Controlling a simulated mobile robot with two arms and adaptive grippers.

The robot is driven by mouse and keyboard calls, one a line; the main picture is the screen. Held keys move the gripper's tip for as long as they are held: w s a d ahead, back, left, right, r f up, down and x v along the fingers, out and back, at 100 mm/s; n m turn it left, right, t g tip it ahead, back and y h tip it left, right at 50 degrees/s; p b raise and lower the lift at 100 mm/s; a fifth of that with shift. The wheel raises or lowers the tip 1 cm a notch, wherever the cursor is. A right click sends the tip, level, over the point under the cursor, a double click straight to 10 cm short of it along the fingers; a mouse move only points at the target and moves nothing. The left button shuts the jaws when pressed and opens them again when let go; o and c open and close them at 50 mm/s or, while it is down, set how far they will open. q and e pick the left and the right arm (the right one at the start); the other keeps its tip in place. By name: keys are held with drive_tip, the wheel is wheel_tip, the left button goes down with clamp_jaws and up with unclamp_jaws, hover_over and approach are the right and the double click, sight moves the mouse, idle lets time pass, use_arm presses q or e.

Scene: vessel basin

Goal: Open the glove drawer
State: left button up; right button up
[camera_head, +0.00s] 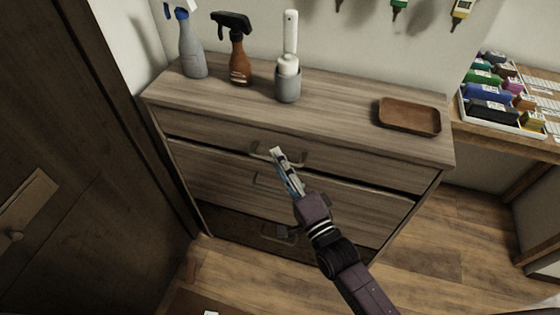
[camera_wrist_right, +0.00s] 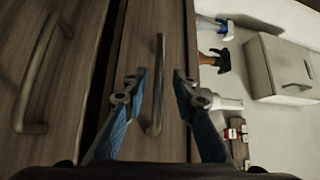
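A wooden chest of drawers (camera_head: 215,150) stands against the wall. No label shows which drawer is the glove drawer. The top drawer looks shut, and a dark gap runs below its front. My right gripper (camera_head: 275,152) is at the top drawer's metal handle (camera_head: 295,160) and hides part of it. In the right wrist view my right gripper (camera_wrist_right: 159,77) is open, with the handle (camera_wrist_right: 158,100) between its two fingers in the picture. I cannot tell whether they touch it. A lower drawer's handle (camera_wrist_right: 38,75) shows at left there. My left gripper is not in view.
On the chest top stand a grey spray bottle (camera_head: 192,50), a brown spray bottle (camera_head: 240,65), a brush in a holder (camera_head: 288,80) and a brown tray (camera_head: 408,118). A door (camera_head: 60,150) is close at the left. Floor (camera_head: 460,230) is clear at the right.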

drive_tip(key=shift+w+d, duration=0.1)
drive_tip(key=shift+d, duration=0.15)
drive_tip(key=c, duration=0.5)
drive_tip(key=shift+w+d, duration=0.1)
drive_tip(key=shift+w, duration=0.05)
clamp_jaws()
drive_tip(key=shift+s, duration=0.25)
drive_tip(key=s+a+p, duration=0.2)
drive_tip(key=s, duration=0.6)
drive_tip(key=s+a+p, duration=0.1)
drive_tip(key=s+a, duration=0.2)
drive_tip(key=s, duration=0.5)
drive_tip(key=shift+s+a+p, duration=0.2)
drive_tip(key=shift+a+p, duration=0.15)
